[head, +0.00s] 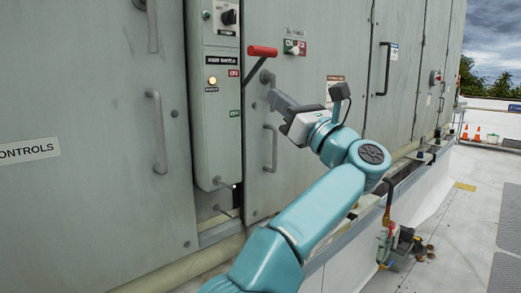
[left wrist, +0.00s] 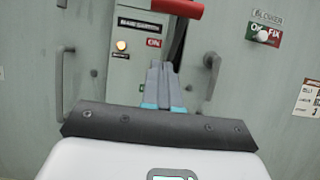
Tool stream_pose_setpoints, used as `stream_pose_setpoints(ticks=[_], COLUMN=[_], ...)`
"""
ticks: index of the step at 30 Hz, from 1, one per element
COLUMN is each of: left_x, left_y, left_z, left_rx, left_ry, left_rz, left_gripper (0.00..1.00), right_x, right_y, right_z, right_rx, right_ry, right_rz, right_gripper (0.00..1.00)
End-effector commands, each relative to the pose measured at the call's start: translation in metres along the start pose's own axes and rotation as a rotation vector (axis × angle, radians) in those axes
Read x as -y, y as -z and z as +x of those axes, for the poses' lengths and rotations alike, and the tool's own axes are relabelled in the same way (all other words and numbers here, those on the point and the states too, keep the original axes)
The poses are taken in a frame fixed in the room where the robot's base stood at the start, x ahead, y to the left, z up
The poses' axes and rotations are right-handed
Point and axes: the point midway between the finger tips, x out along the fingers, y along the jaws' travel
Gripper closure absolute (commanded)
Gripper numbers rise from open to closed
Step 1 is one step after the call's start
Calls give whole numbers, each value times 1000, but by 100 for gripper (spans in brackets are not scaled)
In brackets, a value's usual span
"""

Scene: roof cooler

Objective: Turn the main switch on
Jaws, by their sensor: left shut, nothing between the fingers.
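The main switch is a lever with a red handle (head: 262,51) on a dark shaft, at the right side of a grey control box (head: 213,140). The handle stands above the level of the red ON label (head: 234,73); a green label (head: 234,114) sits lower. An amber lamp (head: 212,81) on the box is lit. My left gripper (head: 273,97) is shut and empty, below the handle and apart from it in the picture. In the left wrist view, the closed fingers (left wrist: 160,75) point toward the box, with the red handle (left wrist: 178,8) above them. My right gripper is not in view.
A black rotary knob (head: 229,17) is at the box top. A small red-green switch (head: 294,47) is right of the lever. Door handles (head: 157,131) stick out of the grey panels. Pipe fittings (head: 405,243) stand low at right; the roof floor beyond is mostly clear.

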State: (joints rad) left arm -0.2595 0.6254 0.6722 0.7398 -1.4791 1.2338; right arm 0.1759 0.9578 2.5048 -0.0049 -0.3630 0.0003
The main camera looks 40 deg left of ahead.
Motion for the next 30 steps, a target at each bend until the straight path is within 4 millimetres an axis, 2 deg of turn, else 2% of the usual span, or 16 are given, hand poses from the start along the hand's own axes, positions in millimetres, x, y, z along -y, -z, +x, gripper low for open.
stream_pose_setpoints(ticks=[1, 5, 9, 12, 21, 30], left_x=[0, 0, 1, 1, 1, 2], left_y=[-10, -23, -44, -53, -66, -73], left_z=[5, 13, 26, 33, 50, 59], left_rx=[-18, -85, -192, -263, -285, -283], left_ry=[0, 1, 2, 3, 2, 4], left_rz=[0, 0, -1, 2, 3, 3], left_gripper=[100, 100, 100, 100, 100, 100], right_x=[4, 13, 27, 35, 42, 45], right_y=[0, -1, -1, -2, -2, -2], right_z=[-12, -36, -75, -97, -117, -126], right_rx=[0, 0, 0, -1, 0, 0], right_ry=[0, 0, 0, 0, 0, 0], right_rz=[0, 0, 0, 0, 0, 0], right_gripper=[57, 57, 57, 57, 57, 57])
